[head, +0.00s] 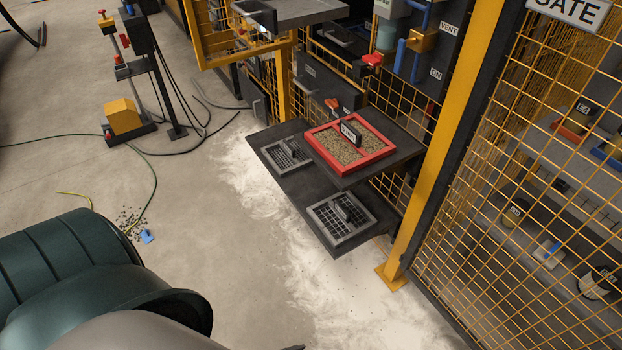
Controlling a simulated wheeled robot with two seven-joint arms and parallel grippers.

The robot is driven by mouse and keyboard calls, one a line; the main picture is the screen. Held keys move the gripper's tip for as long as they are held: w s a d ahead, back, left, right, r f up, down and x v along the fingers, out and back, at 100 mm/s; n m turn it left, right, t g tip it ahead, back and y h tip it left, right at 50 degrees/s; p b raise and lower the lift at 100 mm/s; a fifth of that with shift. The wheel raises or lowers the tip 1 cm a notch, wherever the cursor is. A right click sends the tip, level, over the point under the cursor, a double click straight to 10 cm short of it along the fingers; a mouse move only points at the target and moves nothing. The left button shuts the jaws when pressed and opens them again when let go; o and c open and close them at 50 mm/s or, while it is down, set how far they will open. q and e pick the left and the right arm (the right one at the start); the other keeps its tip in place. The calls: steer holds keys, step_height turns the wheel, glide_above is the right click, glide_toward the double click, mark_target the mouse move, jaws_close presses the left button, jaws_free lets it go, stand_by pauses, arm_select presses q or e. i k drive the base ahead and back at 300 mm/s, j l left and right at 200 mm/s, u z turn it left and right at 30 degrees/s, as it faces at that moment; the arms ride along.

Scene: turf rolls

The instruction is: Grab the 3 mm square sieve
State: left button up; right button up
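Two grey square sieves with handles lie on a dark low shelf. One sieve (367,225) is at the shelf's front right and has a coarse-looking grid. The other sieve (268,150) is at the back left, partly beside the red tray's raised plate. No size marking is readable on either, so I cannot tell which is the 3 mm one. Neither gripper can be made out. A small dark tip shows at the bottom edge, too little to identify.
A red-framed tray (322,129) of gravel with a small sign stands on a dark plate above the shelf (290,186). A yellow post (447,140) and mesh fence rise to the right. Pale powder covers the floor in front. Cables lie at left.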

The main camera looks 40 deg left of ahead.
mark_target(285, 144)
steer(key=k+j, duration=0.15)
steer(key=j, duration=0.35)
steer(key=k+j+u, duration=0.15)
steer(key=j, duration=0.9)
steer(key=k+j+u, duration=0.1)
steer(key=j, duration=0.45)
steer(key=k, duration=0.1)
